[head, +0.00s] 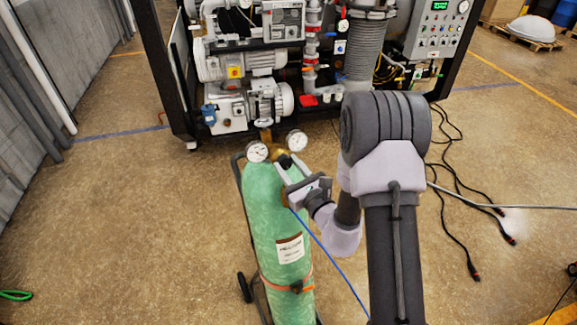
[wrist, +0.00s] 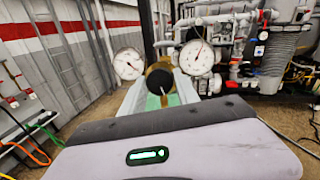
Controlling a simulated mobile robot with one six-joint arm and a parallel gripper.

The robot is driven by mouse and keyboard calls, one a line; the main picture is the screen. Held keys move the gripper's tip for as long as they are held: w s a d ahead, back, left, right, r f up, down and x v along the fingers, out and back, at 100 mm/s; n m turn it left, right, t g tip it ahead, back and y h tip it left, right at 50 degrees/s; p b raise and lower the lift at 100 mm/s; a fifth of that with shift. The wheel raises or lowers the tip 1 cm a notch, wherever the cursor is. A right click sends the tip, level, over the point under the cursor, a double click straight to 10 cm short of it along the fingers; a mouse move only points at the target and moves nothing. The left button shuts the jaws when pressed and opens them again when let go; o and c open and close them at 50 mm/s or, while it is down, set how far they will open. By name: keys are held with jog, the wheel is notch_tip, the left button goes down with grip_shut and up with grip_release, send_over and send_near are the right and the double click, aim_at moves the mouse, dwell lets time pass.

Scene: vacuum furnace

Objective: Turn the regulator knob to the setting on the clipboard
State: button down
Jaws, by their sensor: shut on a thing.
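The regulator knob (head: 285,160) is dark and round, on the brass regulator at the top of the green helium cylinder (head: 264,210). In the wrist view the knob (wrist: 160,79) sits between the two pale fingers, with a light pointer mark on its face. My gripper (head: 287,164) is shut on the knob, its fingers on either side. Two round white gauges flank the regulator, a left gauge (wrist: 128,64) and a right gauge (wrist: 196,57). Their readings are too small to tell. I cannot make out a clipboard in either view.
The cylinder stands on a dark cart, held by an orange strap (head: 286,286). Behind it is the furnace frame with a pump (head: 240,63) and a control panel (head: 438,28). Black cables (head: 457,180) lie on the floor at right. The floor left of the cylinder is mostly clear.

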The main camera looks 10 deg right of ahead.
jog(key=m+h, duration=0.1)
jog(key=m, duration=0.3)
jog(key=c, duration=0.9)
grip_release()
jog(key=shift+f, duration=0.1)
